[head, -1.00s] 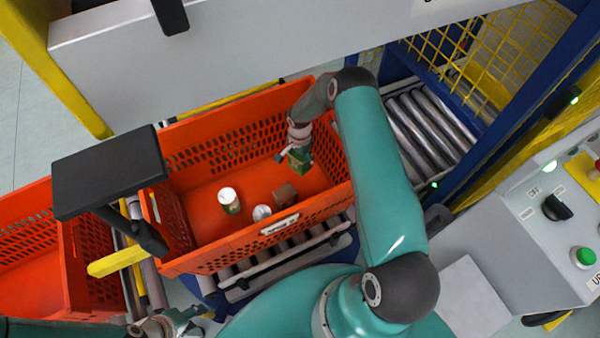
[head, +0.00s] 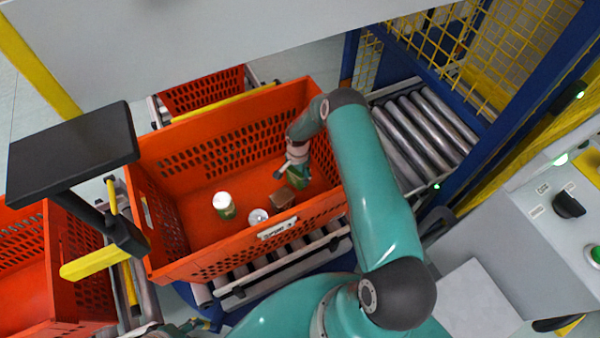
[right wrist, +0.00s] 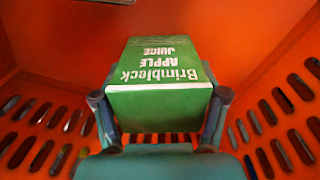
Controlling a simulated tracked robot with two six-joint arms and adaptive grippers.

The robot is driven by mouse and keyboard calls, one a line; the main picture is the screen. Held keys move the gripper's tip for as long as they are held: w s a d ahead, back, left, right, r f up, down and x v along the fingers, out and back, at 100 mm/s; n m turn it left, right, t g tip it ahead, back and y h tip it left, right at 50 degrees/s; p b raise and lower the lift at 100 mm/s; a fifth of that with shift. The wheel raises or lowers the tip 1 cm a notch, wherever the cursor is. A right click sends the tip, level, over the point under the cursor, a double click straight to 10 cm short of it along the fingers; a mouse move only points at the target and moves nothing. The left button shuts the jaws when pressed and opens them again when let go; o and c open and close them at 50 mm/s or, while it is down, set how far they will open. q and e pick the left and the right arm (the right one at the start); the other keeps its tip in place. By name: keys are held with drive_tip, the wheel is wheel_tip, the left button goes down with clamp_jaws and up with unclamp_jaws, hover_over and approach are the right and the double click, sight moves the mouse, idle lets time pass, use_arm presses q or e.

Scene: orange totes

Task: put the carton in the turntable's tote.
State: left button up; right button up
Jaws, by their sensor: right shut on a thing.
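The carton is a green and white Brimbleck apple juice box (right wrist: 160,75). My right gripper (right wrist: 160,112) is shut on it, with one finger on each side. In the head view the right gripper (head: 292,175) reaches down inside the orange tote (head: 168,225) on the rollers, near its right end, and the carton (head: 301,178) is partly hidden by the gripper and arm. I cannot tell whether the carton touches the tote floor. My left gripper (head: 186,328) is at the bottom edge, partly cut off, and its opening is unclear.
In the tote stand a white-topped can with a green label (head: 224,207), another white-topped can (head: 258,216) and a brown box (head: 283,197), close to the carton. A second orange tote (head: 60,255) is at left, a third (head: 200,92) behind. A black panel (head: 75,150) overhangs the left.

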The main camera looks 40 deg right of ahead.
drive_tip(key=o, duration=1.4)
drive_tip(key=shift+r+p, duration=0.45)
drive_tip(key=shift+r, duration=0.1)
wheel_tip(320, 180, up, 10)
drive_tip(key=p, duration=0.4)
drive_tip(key=shift+r, duration=0.55)
